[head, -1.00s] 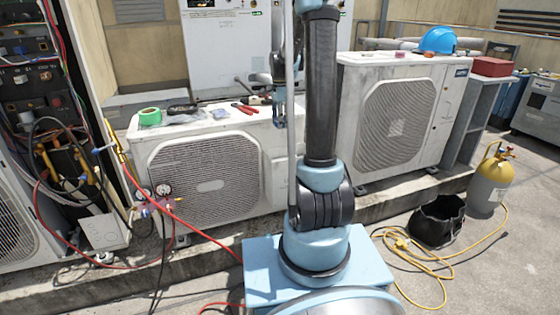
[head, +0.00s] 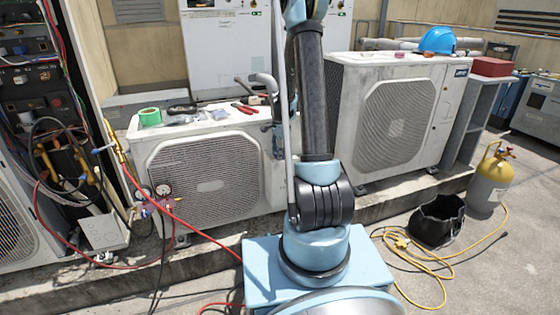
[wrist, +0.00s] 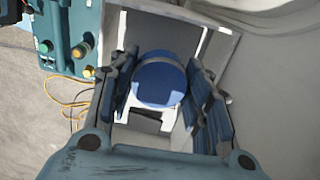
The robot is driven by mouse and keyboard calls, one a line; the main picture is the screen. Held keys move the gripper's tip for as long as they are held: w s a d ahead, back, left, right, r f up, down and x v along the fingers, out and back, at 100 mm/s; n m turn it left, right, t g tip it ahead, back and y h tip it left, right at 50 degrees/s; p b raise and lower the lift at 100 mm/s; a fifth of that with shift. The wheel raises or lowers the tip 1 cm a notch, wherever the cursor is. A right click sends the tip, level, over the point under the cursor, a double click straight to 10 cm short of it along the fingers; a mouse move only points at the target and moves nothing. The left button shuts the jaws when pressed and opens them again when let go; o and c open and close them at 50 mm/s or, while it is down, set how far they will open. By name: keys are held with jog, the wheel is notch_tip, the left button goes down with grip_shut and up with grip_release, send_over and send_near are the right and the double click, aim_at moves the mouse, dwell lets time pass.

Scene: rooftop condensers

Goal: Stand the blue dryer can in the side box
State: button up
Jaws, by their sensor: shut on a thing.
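The blue dryer can (wrist: 160,78) shows in the wrist view between the two fingers of my gripper (wrist: 162,100), which is shut on it. I see its round blue end and a short part of its side. A pale, box-like frame with upright walls (wrist: 143,25) surrounds the area beyond the can; it looks like the side box. I cannot tell whether the can touches its floor or walls. The can is not distinguishable there.
Pliers (head: 243,108) and green tape (head: 150,116) lie on the left condenser. A second condenser (head: 395,120) stands to the right, a blue helmet (head: 438,40) on top. Red hoses run at the left.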

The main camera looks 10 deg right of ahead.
jog(key=shift+f, duration=1.75)
jog(key=o, duration=0.8)
jog(key=shift+f, duration=0.1)
